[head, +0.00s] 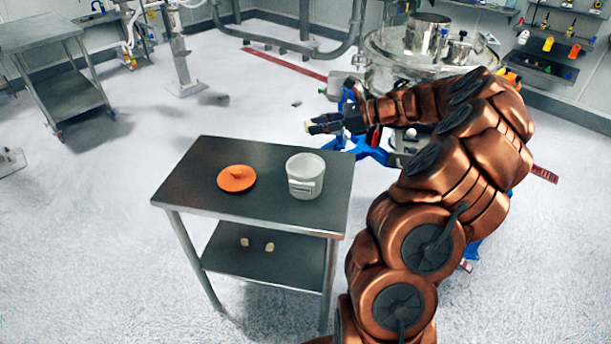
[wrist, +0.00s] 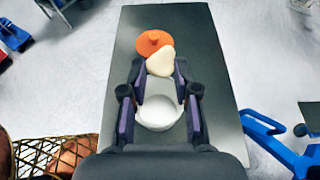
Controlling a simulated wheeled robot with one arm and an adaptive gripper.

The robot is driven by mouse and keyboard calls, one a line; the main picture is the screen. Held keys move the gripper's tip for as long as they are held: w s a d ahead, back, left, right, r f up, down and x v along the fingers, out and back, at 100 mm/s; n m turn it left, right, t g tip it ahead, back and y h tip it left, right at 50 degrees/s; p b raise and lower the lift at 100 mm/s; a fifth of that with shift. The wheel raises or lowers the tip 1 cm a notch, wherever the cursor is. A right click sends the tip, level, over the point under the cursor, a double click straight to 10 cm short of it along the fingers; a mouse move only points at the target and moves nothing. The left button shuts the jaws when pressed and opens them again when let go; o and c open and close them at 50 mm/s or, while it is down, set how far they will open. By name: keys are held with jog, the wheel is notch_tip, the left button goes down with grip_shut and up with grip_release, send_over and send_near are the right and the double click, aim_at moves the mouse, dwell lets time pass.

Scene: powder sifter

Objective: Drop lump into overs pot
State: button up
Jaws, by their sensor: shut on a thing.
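The pale cream lump (wrist: 160,62) is held between the fingertips of my gripper (wrist: 159,70) in the wrist view. The overs pot, a white open tub with a label (head: 305,177), stands upright on the table top. In the wrist view the pot (wrist: 160,112) shows between my fingers, below the lump and apart from it. An orange lid with a knob (head: 236,178) lies left of the pot.
The steel table (head: 180,190) has a lower shelf (head: 225,262) with two small pale pieces (head: 257,244) on it. The steel sifter (head: 395,55) with its blue frame stands behind my arm. A steel trolley (head: 40,35) is at the back left.

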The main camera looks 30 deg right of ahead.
notch_tip(320, 180, down, 6)
jog(key=b, duration=0.5)
jog(key=shift+b, duration=0.3)
jog(key=o, duration=0.9)
jog(key=shift+d, duration=0.1)
jog(key=v, duration=1.2)
